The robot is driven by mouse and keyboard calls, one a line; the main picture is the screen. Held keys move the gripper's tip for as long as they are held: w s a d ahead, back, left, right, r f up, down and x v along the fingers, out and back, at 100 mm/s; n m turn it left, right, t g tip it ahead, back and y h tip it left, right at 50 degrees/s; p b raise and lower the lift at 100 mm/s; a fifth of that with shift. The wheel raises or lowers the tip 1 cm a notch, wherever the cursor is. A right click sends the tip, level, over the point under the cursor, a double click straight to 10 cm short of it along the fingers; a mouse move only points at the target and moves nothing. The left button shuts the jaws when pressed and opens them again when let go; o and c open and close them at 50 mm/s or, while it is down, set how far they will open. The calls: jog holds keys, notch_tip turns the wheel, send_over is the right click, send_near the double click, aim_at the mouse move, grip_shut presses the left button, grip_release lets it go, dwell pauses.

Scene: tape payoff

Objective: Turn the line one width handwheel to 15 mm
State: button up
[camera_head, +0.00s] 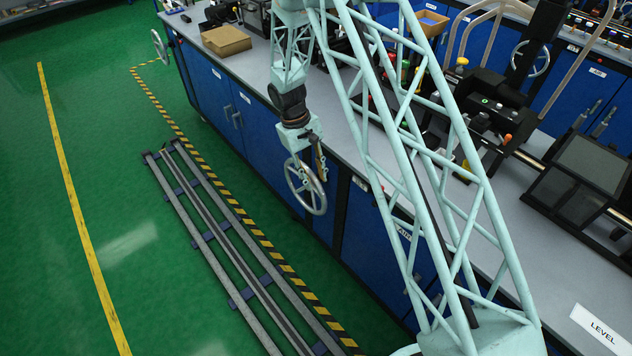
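A grey spoked handwheel (305,187) stands out from the blue cabinet front in the middle of the head camera view. My gripper (318,158) is at the upper right part of its rim, pointing down. Its fingers are small and overlap the wheel in the picture, so I cannot tell whether they touch or grip the rim. Similar handwheels show at the far left end of the bench (160,46) and at the upper right (530,58). No readable width scale or line number shows beside the middle wheel.
A grey bench top (262,72) runs above the blue cabinets, with a cardboard box (226,40), machines and a dark screen (593,163). Floor rails (236,250) and a yellow-black stripe (237,213) run alongside. The green floor at left is clear.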

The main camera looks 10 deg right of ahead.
jog(key=v, duration=0.9)
jog(key=shift+r, duration=0.3)
jog(key=shift+r, duration=0.1)
jog(key=s+d+r+m+t, duration=0.1)
jog(key=s+d+r, duration=0.2)
jog(key=s+r, duration=0.55)
jog(key=s+d+r+t+y, duration=0.1)
jog(key=s+d+r, duration=0.15)
jog(key=r, duration=1.15)
jog(key=s+d+r+m, duration=0.1)
jog(key=s+d+r, duration=0.1)
jog(key=s+r, duration=0.65)
jog(key=s+d+r+t, duration=0.1)
jog(key=s+r, duration=0.3)
jog(key=s, duration=0.5)
jog(key=s+d+r+m+t+y, duration=0.1)
jog(key=s+r, duration=0.3)
jog(key=s, duration=0.6)
jog(key=s+d+r+m+t, duration=0.1)
jog(key=s+r, duration=0.3)
jog(key=s, duration=0.6)
jog(key=shift+s+d+t+b, duration=0.25)
jog(key=shift+d+t+b, duration=0.15)
jog(key=shift+d+b, duration=0.1)
